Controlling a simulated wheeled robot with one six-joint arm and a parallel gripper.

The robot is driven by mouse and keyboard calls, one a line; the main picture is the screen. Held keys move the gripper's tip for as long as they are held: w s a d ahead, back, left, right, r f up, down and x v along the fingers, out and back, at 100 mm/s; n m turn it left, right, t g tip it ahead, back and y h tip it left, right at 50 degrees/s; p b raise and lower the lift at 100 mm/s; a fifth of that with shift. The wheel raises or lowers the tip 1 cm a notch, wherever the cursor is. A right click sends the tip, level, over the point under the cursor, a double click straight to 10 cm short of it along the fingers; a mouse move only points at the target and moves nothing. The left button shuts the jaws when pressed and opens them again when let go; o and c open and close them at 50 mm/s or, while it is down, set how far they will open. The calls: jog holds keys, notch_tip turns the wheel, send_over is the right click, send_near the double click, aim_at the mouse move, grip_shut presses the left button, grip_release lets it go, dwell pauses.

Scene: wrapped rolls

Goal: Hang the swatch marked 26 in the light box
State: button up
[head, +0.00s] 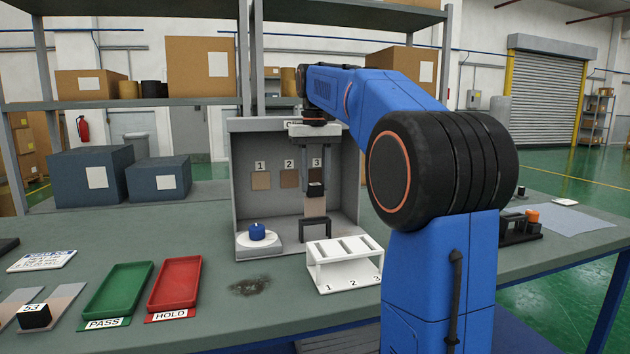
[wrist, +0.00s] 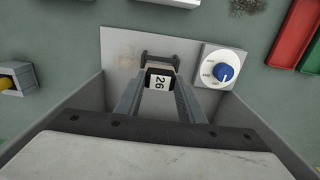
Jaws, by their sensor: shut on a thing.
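The grey light box (head: 240,185) stands open at the middle of the bench, with numbers 1, 2 and 3 above brown patches on its back wall. My gripper (head: 315,188) points down inside it, in front of position 3. It is shut on the black block of the swatch marked 26 (head: 315,207). The light-brown swatch hangs below the jaws. In the wrist view the label 26 faces up on the held swatch (wrist: 160,82) between the fingers (wrist: 162,88). Whether the swatch touches anything is unclear.
A dial with a blue knob (head: 257,232) sits at the box's front left. A white rack (head: 340,286) marked 1, 2, 3 stands in front. Green PASS (head: 118,290) and red HOLD (head: 175,284) trays lie left, beside swatch 53 (head: 34,316). A dark bracket (head: 315,222) shows below the gripper.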

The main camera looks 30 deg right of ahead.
aim_at(315, 196)
jog(key=shift+f, duration=3.25)
jog(key=o, duration=1.1)
notch_tip(315, 196, up, 17)
jog(key=shift+r, duration=0.15)
jog(key=shift+s, duration=0.1)
